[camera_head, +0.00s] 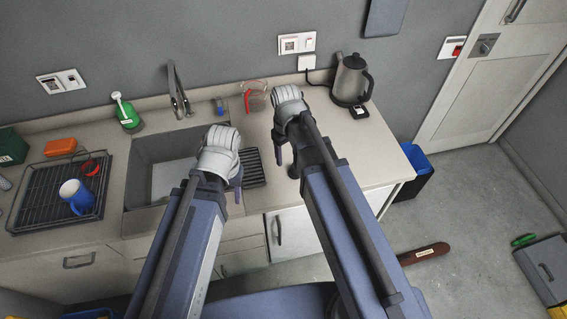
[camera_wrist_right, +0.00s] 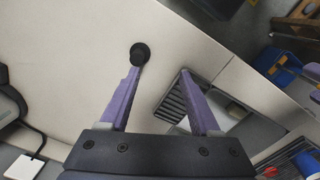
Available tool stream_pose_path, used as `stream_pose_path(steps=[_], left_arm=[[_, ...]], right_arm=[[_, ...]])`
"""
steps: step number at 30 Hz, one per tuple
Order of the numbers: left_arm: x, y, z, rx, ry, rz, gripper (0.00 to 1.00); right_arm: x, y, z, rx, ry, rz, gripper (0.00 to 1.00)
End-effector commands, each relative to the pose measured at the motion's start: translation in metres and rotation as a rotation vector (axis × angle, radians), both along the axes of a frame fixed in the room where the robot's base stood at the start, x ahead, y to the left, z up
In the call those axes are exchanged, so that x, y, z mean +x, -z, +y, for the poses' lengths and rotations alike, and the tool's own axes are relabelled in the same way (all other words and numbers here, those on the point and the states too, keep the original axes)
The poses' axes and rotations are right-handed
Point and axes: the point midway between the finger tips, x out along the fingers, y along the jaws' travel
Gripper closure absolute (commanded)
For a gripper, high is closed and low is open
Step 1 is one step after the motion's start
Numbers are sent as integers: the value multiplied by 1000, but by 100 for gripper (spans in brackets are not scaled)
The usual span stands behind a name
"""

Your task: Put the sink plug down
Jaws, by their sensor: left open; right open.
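The black round sink plug (camera_wrist_right: 140,52) lies on the beige counter (camera_wrist_right: 70,60) in the right wrist view, just beyond the tip of one finger. I cannot tell whether that finger touches it. My right gripper (camera_wrist_right: 160,72) is open, with nothing between its fingers.
A dark ribbed grille (camera_head: 254,168) lies right of the sink. A kettle (camera_head: 351,80) and a measuring jug (camera_head: 254,97) stand behind my right gripper. A dish rack (camera_head: 40,200) with a blue mug (camera_head: 76,196) is at left.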

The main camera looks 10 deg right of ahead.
Motion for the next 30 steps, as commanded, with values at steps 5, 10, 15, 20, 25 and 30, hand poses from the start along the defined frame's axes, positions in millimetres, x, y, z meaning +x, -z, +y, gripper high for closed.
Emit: stream_pose_path(steps=[5,10,15,20,25,30], left_arm=[[0,0,0,0,0,0,50],[0,0,0,0,0,0,50],[0,0,0,0,0,0,50],[0,0,0,0,0,0,50],[0,0,0,0,0,0,50],[0,0,0,0,0,0,50]], right_arm=[[-76,-1,48,-51,69,8,36],[-107,-1,66,-81,121,4,36],[-110,-2,68,-86,134,3,36],[-109,-2,68,-86,134,3,36],[-109,-1,68,-85,133,4,36],[-109,-2,68,-85,133,4,36]])
